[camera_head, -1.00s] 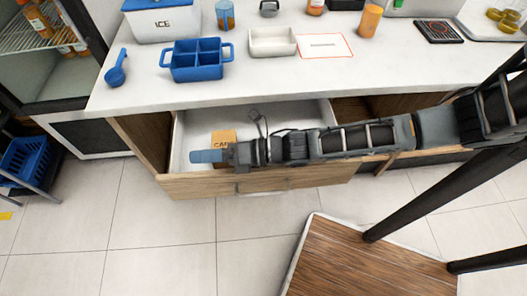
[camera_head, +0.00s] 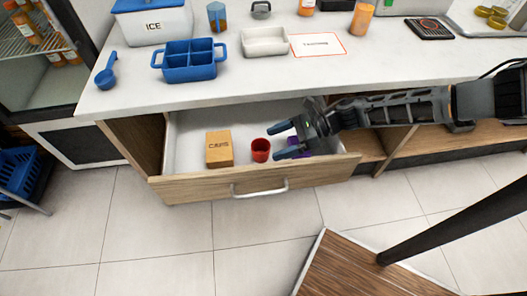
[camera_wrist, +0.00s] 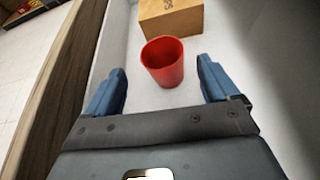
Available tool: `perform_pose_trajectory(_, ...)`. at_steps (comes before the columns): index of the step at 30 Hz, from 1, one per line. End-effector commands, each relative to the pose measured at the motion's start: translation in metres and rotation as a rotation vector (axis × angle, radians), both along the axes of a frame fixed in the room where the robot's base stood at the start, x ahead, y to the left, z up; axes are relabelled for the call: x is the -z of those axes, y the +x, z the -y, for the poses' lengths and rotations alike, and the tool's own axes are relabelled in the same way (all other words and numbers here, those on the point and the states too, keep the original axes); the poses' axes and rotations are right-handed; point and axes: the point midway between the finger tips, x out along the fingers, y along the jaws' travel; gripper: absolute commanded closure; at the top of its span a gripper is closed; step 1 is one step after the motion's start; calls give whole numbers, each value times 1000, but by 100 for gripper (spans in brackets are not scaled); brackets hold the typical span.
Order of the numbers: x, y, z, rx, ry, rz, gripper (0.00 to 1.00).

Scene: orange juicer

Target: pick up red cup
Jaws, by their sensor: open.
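The red cup (camera_head: 261,150) stands upright in the open drawer, to the right of the cardboard-coloured box. In the wrist view the red cup (camera_wrist: 163,62) is ahead of my gripper, in line with the gap between the fingers. My gripper (camera_head: 279,141) is open, with its two blue fingers pointing left towards the cup from the right. Its fingers also show in the wrist view (camera_wrist: 162,88), apart from each other with nothing held. The cup looks just beyond the fingertips; I cannot tell the exact distance.
The box marked CAPS (camera_head: 219,149) stands left of the cup. A purple thing (camera_head: 299,143) is partly hidden behind my gripper. The drawer front (camera_head: 215,189) and side walls surround them. The counter (camera_head: 230,92) overhangs the drawer's back, holding a blue caddy (camera_head: 190,72).

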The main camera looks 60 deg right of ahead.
Motion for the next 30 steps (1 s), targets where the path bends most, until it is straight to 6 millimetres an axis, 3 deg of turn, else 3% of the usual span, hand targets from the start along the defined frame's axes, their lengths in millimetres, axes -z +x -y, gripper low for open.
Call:
perform_pose_trajectory(10, 13, 35, -25, 1, 1, -1, 12)
perform_pose_trajectory(20, 18, 41, -29, 2, 0, 0, 12)
perform_pose_trajectory(30, 18, 41, -29, 3, 1, -1, 43)
